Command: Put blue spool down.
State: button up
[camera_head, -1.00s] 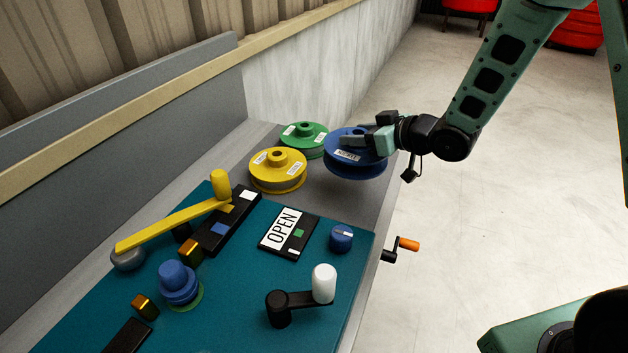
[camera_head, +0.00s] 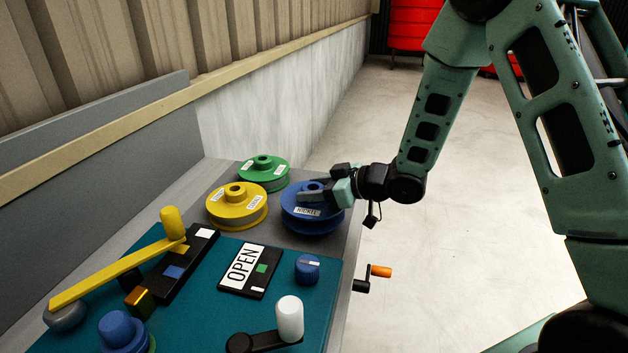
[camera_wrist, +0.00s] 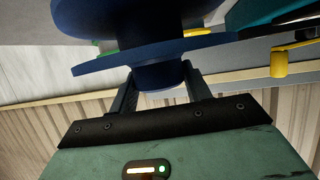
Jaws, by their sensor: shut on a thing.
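The blue spool (camera_head: 312,220) with a white label is at the back right of the bench, beside the yellow spool. My gripper (camera_head: 312,192) is shut on its upper hub. In the wrist view the blue spool (camera_wrist: 150,52) fills the top of the picture, its hub between my two fingers (camera_wrist: 158,80). The spool looks roughly level. I cannot tell whether its underside touches the grey bench top (camera_head: 290,237).
The yellow spool (camera_head: 237,211) and green spool (camera_head: 263,177) stand close on the left. A teal panel (camera_head: 200,300) in front carries a yellow lever (camera_head: 120,273), an OPEN sign (camera_head: 243,263), a blue knob (camera_head: 307,268) and a white-handled crank (camera_head: 290,318). An orange-handled crank (camera_head: 380,271) sticks out at the right edge.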

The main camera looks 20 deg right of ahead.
jog(key=shift+w+f, duration=0.1)
jog(key=shift+f, duration=1.3)
jog(key=shift+f, duration=0.2)
jog(key=o, duration=1.4)
jog(key=shift+r, duration=0.1)
jog(key=shift+s+d+r, duration=0.1)
jog(key=shift+s+d, duration=0.1)
jog(key=v, duration=1.1)
jog(key=shift+s+d, duration=0.15)
jog(key=shift+s, duration=0.1)
